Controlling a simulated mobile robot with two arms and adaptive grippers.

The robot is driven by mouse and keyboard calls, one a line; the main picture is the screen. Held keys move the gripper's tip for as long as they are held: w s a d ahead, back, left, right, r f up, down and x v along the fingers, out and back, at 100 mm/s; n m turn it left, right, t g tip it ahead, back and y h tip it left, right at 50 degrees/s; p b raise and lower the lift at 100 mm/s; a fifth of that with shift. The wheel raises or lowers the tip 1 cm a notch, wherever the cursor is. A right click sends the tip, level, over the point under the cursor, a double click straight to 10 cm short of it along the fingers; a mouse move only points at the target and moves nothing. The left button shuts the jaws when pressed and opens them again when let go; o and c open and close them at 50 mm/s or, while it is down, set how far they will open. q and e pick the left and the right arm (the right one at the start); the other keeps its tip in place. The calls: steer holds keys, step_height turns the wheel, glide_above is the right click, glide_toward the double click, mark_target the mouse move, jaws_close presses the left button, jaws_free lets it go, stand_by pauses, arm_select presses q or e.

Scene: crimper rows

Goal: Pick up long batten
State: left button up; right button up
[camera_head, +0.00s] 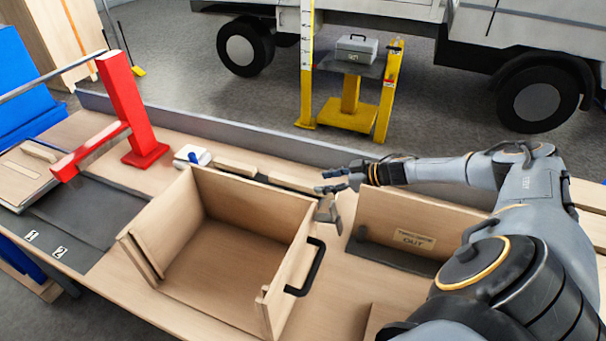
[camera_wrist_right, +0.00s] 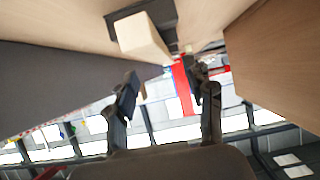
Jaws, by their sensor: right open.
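Two pale wooden battens lie in a line along the back of the workbench, behind the open wooden box. One batten (camera_head: 235,167) is left of centre. The other batten (camera_head: 294,183) rests on a dark strip close to my right gripper; I cannot tell for certain which is the long one. My right gripper (camera_head: 327,182) is open and empty, just right of that batten's end. In the right wrist view a batten end (camera_wrist_right: 143,38) on a dark pad shows above and ahead of the open fingers (camera_wrist_right: 168,92), apart from them. My left gripper is not in view.
The wooden box (camera_head: 225,255) with a black handle (camera_head: 308,268) fills the bench's middle. A red post (camera_head: 125,105) stands at the left. An upright wooden panel (camera_head: 400,222) is right of the gripper. A low grey ledge (camera_head: 220,128) runs along the bench's back.

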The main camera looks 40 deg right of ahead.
mark_target(308, 184)
steer(key=shift+x, duration=0.85)
steer(key=shift+w+f+p, duration=0.35)
steer(key=shift+w, duration=0.2)
steer(key=x, duration=0.3)
steer(key=shift+w+a+p, duration=0.15)
steer(key=shift+w+p, duration=0.05)
steer(key=shift+p, duration=0.2)
steer(key=shift+w+a+f, duration=0.1)
steer(key=shift+w+f, duration=0.2)
jaws_close()
